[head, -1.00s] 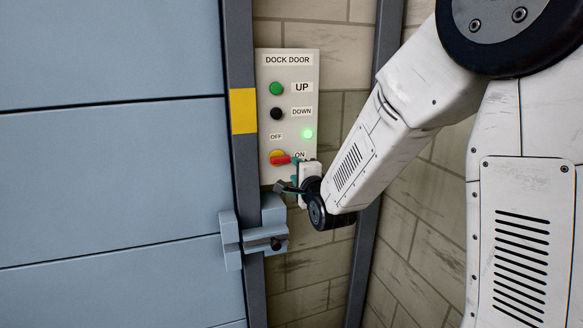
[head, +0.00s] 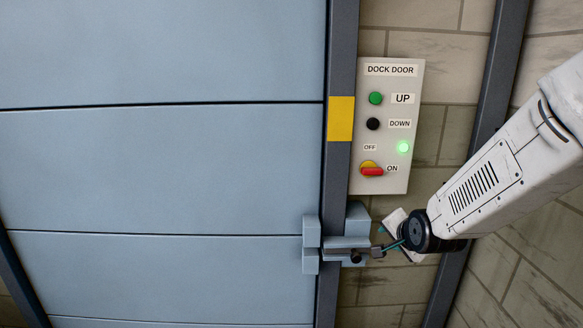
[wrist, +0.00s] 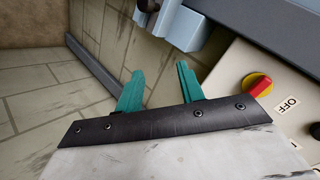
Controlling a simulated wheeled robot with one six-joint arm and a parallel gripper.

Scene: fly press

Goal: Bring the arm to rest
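My gripper (head: 385,247) is at the right end of the blue-grey door latch (head: 310,246) in the head view. In the wrist view its two teal fingers (wrist: 160,72) stand apart with nothing between them. The latch (wrist: 185,27) shows beyond the fingertips there, apart from them. The grey dock door panel (head: 391,125) is above my gripper in the head view. Its red rotary handle (head: 372,171) lies level, with its end toward the ON label. The green lamp (head: 403,147) is lit.
The large blue-grey door (head: 160,165) fills the left of the head view, with a dark post (head: 337,205) along its edge. A tiled wall (head: 445,130) is behind the panel and my arm. A second dark post (head: 490,90) stands right of the panel.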

